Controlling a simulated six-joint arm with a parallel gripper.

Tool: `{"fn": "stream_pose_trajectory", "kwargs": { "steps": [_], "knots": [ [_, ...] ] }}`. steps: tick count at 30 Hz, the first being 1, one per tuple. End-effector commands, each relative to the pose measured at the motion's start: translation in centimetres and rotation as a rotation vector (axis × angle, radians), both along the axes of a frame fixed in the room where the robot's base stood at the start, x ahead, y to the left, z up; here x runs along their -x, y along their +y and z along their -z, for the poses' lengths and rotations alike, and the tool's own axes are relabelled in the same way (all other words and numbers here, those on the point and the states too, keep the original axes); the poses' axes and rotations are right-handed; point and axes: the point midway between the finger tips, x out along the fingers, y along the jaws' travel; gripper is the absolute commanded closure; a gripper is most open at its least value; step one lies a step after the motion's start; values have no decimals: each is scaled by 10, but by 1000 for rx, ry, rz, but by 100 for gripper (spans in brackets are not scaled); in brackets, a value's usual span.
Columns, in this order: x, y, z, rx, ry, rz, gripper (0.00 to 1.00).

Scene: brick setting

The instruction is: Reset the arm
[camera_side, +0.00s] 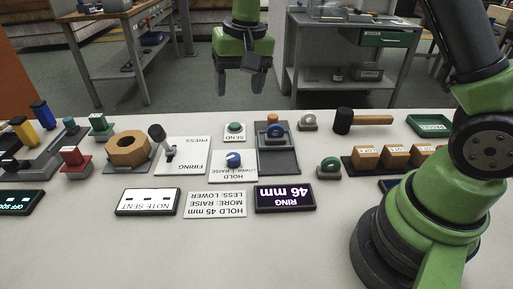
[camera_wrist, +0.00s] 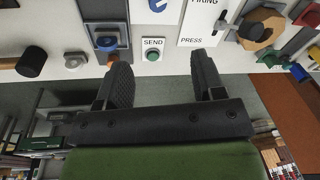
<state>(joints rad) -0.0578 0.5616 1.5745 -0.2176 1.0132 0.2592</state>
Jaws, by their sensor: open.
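My gripper (camera_side: 239,82) hangs in the air beyond the far edge of the table, fingers pointing down. In the wrist view my gripper (camera_wrist: 162,82) shows two black fingers spread apart with nothing between them. The green SEND button (camera_side: 235,127) is on the table nearest to it, and it also shows in the wrist view (camera_wrist: 152,55), beyond the fingers. The gripper touches nothing that I can see.
Benches stand behind. The air around the gripper is clear.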

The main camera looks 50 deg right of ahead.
Motion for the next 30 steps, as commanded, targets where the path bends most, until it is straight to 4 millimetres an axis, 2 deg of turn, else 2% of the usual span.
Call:
{"fn": "stream_pose_trajectory", "kwargs": {
  "steps": [1, 6, 12, 18, 21, 25, 30],
  "knots": [
    [12, -1, -23, -10, -41, -7, 37],
    [59, -2, -74, -36, -153, -38, 37],
    [122, -3, -110, -58, -288, -75, 37],
    [182, -2, -117, -69, -415, -110, 37],
    [202, -1, -114, -70, -462, -122, 37],
    [217, -1, -110, -71, -497, -132, 37],
    [221, 0, -108, -71, -507, -137, 37]
  ]
}}
